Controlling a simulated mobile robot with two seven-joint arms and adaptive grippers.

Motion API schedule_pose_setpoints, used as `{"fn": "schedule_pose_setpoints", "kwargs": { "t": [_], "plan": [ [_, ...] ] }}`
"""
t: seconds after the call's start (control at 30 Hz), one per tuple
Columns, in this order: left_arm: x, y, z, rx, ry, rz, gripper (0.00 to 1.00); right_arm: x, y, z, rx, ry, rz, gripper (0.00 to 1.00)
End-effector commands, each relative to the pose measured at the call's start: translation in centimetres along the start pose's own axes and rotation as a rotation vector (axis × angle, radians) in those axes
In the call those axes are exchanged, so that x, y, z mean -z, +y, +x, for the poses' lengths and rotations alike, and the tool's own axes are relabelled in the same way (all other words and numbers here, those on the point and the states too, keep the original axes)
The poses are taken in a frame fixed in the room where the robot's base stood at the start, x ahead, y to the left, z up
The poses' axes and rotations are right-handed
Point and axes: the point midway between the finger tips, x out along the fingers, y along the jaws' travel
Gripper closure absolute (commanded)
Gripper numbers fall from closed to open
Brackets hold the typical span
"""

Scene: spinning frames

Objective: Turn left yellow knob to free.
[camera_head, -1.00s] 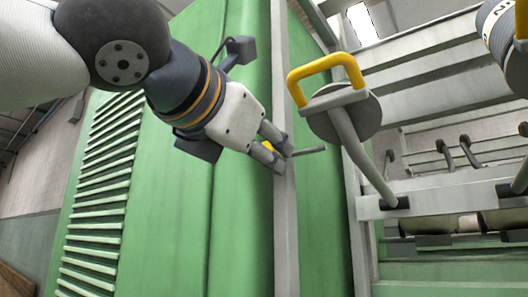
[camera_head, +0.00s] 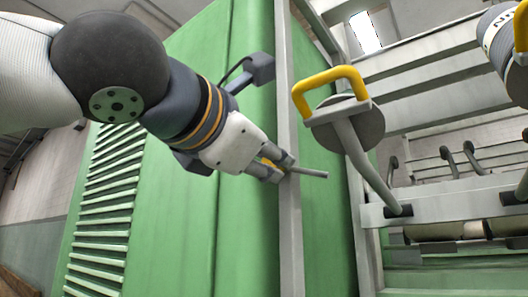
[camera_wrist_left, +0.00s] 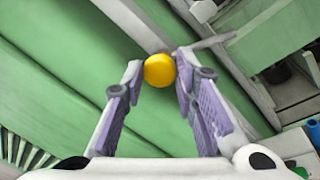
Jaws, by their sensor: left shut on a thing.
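The left yellow knob (camera_wrist_left: 160,70) is a round yellow cap, held between the fingertips of my left gripper (camera_wrist_left: 157,80) in the left wrist view. In the head view my left gripper (camera_head: 279,168) is shut on it at the grey upright post, and only a sliver of yellow (camera_head: 268,161) shows between the fingers. A thin grey rod (camera_head: 312,174) sticks out to the right from the post beside the fingertips, tilted slightly down to the right. The knob's base is hidden by the fingers. My right gripper is not in view.
A yellow handle (camera_head: 331,80) on a grey lever with a round disc stands right of the post. Green machine panels (camera_head: 240,110) lie behind the gripper. Grey rails and small levers (camera_head: 400,120) fill the right side.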

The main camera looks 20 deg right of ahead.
Motion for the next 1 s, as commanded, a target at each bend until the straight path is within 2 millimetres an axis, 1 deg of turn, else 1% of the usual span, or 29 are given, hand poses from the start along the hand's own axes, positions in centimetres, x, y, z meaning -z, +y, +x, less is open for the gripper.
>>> {"fn": "schedule_pose_setpoints", "kwargs": {
  "t": [0.1, 0.7, 1.0],
  "plan": [
    [0.37, 0.04, 0.14, -0.011, -0.014, 0.106, 1.00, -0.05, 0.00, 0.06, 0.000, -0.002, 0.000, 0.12],
    [0.66, 0.13, 0.13, -0.063, -0.111, 0.664, 1.00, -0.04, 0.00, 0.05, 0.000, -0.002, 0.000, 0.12],
    [0.68, 0.27, 0.09, -0.086, -0.153, 0.897, 1.00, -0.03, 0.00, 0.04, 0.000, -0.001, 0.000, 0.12]
  ]
}}
